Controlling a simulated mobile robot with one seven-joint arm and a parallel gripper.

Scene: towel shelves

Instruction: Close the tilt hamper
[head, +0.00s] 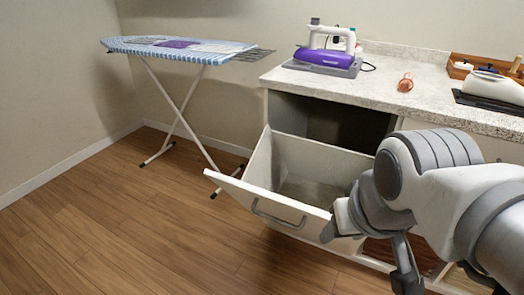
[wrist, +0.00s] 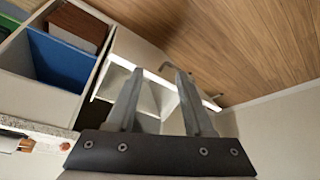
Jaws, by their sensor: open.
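The tilt hamper (head: 275,205) is a white bin under the counter, tilted forward and open. Its front panel leans outward with a grey bar handle (head: 278,214), and the inside of the bin shows. My gripper (head: 368,252) is open and empty at the right end of the panel, in front of the cabinet. In the wrist view my gripper (wrist: 155,72) has both fingers spread, with the hamper (wrist: 149,98) beyond and partly hidden by them. I cannot tell whether a finger touches the panel.
The counter (head: 370,91) holds a purple and white iron (head: 326,58). An ironing board (head: 178,48) stands at the back left. In the wrist view, a blue bin (wrist: 63,63) and a brown item (wrist: 78,25) sit in neighbouring compartments. The wooden floor (head: 130,225) at left is clear.

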